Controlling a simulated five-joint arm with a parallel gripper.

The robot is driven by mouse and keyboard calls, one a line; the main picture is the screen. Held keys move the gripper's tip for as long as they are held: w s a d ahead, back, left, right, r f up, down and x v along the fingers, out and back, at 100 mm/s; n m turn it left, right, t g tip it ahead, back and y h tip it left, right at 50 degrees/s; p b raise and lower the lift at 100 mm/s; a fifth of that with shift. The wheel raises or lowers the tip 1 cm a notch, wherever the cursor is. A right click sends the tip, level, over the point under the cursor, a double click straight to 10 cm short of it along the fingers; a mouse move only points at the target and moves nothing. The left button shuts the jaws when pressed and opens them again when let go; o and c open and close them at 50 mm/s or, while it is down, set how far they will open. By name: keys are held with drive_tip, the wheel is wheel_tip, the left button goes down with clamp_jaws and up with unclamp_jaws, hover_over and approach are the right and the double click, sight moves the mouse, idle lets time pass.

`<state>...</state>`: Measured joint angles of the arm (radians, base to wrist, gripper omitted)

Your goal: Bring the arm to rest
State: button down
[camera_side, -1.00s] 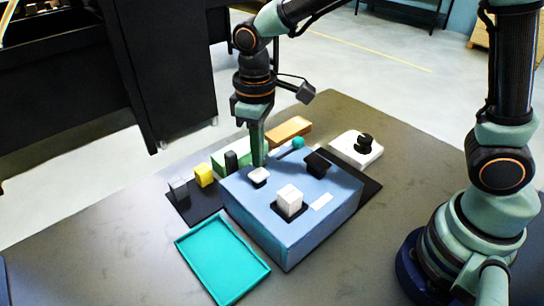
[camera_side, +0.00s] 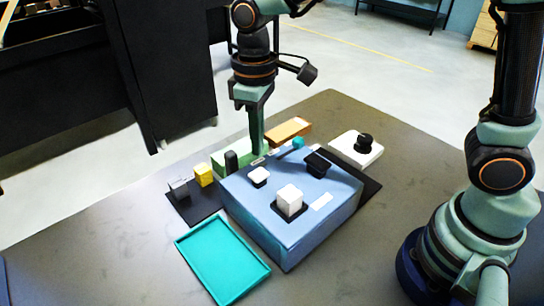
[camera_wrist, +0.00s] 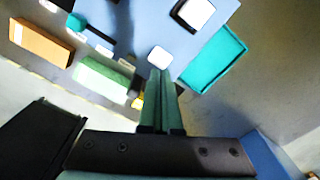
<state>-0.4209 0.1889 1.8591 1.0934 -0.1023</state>
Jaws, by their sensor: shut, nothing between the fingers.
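My gripper (camera_side: 257,150) is shut and empty, its fingers pointing down above the back edge of a blue box (camera_side: 284,234). In the wrist view my gripper (camera_wrist: 159,72) shows its two green fingers together. On the blue box are a white rounded cap (camera_side: 259,176), a white cube (camera_side: 289,200) on a dark base, a black block (camera_side: 317,163) and a teal knob (camera_side: 298,143). The white cap shows just beyond the fingertips in the wrist view (camera_wrist: 159,56). Nothing is held.
A teal tray (camera_side: 222,262) lies in front. A yellow block (camera_side: 203,174), a grey block (camera_side: 179,189) and a green box (camera_side: 224,154) stand left of the blue box. An orange block (camera_side: 288,131) and a white box with a black knob (camera_side: 357,148) are behind.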

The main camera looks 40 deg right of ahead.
drive_tip(key=s+d+r+m+t, duration=0.2)
drive_tip(key=s+d+r+m, duration=0.1)
drive_tip(key=d, duration=0.5)
drive_tip(key=s+d+r+m+t, duration=0.3)
drive_tip(key=s+d, duration=0.1)
drive_tip(key=d, duration=0.4)
drive_tip(key=shift+r+t, duration=0.3)
drive_tip(key=shift+r, duration=0.1)
